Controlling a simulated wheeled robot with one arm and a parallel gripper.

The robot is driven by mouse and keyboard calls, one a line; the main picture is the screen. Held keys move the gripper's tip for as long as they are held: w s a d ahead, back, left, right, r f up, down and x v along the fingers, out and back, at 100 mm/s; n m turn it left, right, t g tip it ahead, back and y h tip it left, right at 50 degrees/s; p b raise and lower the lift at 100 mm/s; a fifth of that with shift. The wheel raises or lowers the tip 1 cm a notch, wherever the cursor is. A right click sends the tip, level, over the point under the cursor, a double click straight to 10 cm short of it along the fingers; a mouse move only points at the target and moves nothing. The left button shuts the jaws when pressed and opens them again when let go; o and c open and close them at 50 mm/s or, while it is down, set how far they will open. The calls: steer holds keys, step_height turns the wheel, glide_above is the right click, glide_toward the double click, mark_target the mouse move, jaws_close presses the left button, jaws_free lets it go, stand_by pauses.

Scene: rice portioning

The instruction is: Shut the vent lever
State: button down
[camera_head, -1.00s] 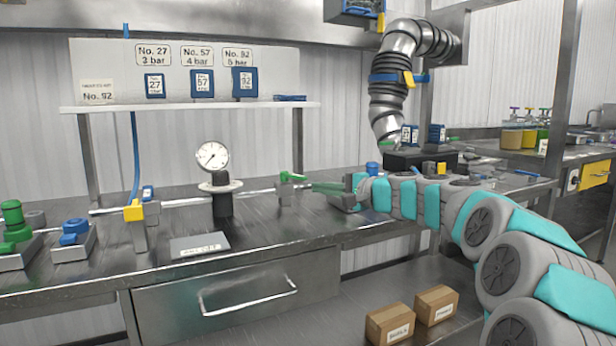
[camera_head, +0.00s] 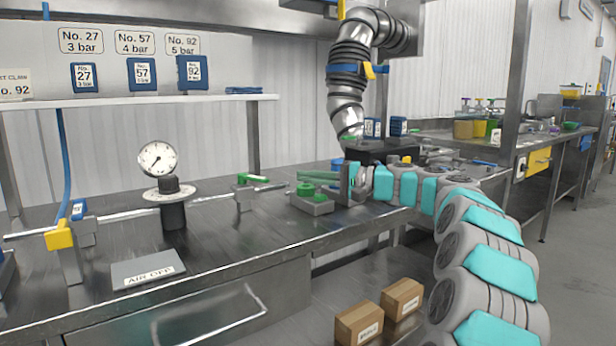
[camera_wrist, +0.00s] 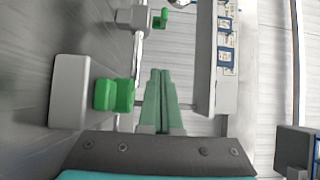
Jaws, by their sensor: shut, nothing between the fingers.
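A green lever (camera_head: 252,178) sits on a grey valve body on the thin pipe, left of my gripper. In the wrist view the lever (camera_wrist: 160,18) is at the top, beyond the fingertips and beside the pipe. I take it for the vent lever, but no label on it is readable. My gripper (camera_head: 306,174) points left towards it, with a clear gap between. In the wrist view its green fingers (camera_wrist: 160,72) are together and empty.
A grey block (camera_head: 311,206) with a green knob stands close below my gripper. A gauge (camera_head: 157,159), yellow-handled valve (camera_head: 59,236) and AIR OFF plate (camera_head: 148,268) lie further left. The shelf (camera_head: 140,103) runs behind the bench. Two cardboard boxes (camera_head: 359,323) (camera_head: 402,299) stand below.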

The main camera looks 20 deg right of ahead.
mark_target(268, 181)
steer(key=x, duration=0.6)
steer(key=shift+w+a+p, duration=0.2)
steer(key=shift+a+p, duration=0.15)
steer(key=shift+p, duration=0.05)
steer(key=shift+s+a, duration=0.6)
steer(key=shift+s, duration=0.15)
steer(key=shift+s+a, duration=0.6)
steer(key=shift+a, duration=0.15)
steer(key=shift+a+f+b, duration=0.1)
steer(key=shift+b, duration=0.25)
steer(key=shift+s+a+m+t+h+b, duration=0.1)
steer(key=shift+s+m+t+h+b, duration=0.05)
steer(key=shift+m+t+h+b, duration=0.2)
steer(key=m+t+h+b, duration=0.1)
steer(key=b, duration=0.1)
steer(key=s+a+m+t+h+b, duration=0.1)
steer(key=t+h+b, duration=0.1)
steer(key=shift+s+a+m, duration=0.1)
steer(key=shift+s+m, duration=0.15)
steer(key=shift+s+a+m+t+h+b, duration=0.25)
steer(key=shift+m+t+h+b, duration=0.15)
steer(key=shift+b, duration=0.35)
steer(key=shift+s+m+t+h+b, duration=0.1)
steer(key=shift+m+t+h+b, duration=0.25)
steer(key=shift+h, duration=0.2)
steer(key=shift+d, duration=0.1)
